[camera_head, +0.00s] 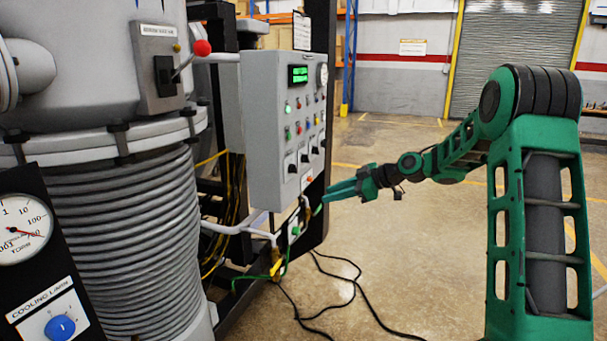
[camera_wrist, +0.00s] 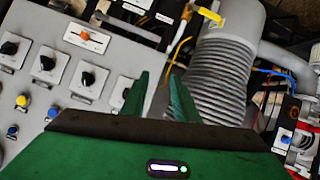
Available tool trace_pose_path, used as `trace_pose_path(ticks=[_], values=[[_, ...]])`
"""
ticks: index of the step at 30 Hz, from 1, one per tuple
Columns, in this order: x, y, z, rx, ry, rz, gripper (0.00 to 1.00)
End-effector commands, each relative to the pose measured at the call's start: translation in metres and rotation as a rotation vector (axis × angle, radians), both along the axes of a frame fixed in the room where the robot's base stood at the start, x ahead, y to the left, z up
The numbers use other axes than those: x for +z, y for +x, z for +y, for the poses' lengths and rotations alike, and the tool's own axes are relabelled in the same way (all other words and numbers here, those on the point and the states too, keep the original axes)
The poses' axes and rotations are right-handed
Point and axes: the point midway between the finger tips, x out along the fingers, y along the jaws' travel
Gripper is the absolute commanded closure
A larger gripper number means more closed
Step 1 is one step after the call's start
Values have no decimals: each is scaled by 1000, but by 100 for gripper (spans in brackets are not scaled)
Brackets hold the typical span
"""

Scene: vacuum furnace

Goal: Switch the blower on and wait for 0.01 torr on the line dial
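The grey control panel (camera_head: 268,130) stands left of my gripper (camera_head: 343,190). It carries several black rotary switches (camera_head: 304,158), coloured buttons and a green-lit display (camera_head: 299,75). Labels are too small to tell which switch is the blower's. In the wrist view, black rotary switches (camera_wrist: 87,78) and an orange-handled switch (camera_wrist: 95,37) lie left of my gripper (camera_wrist: 159,88). My gripper's green fingers are apart, empty and touching nothing visible. A round white torr dial (camera_head: 22,230) is at the left edge; its red needle points lower right, near the high end.
A ribbed grey column (camera_head: 125,235) stands left of the panel, with a red-balled lever (camera_head: 202,48) above it. A blue cooling knob (camera_head: 60,327) is below the dial. Black cables (camera_head: 335,290) lie on the floor. Open floor (camera_head: 400,240) lies right of the panel.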

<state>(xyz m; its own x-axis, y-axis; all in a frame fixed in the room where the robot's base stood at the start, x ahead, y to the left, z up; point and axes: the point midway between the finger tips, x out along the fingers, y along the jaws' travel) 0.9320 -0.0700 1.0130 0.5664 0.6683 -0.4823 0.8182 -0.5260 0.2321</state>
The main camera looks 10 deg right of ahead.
Motion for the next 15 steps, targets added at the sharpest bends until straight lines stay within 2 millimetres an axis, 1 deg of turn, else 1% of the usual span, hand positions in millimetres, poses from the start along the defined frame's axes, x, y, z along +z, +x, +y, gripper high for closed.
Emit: trace_pose_path(ticks=[1,3,6,10,15], values=[[0,14,-1,30,37,-65,73],[7,28,0,70,83,-165,73],[17,43,-3,107,144,-293,73],[28,52,-10,129,201,-419,73],[36,57,-14,136,237,-499,73]])
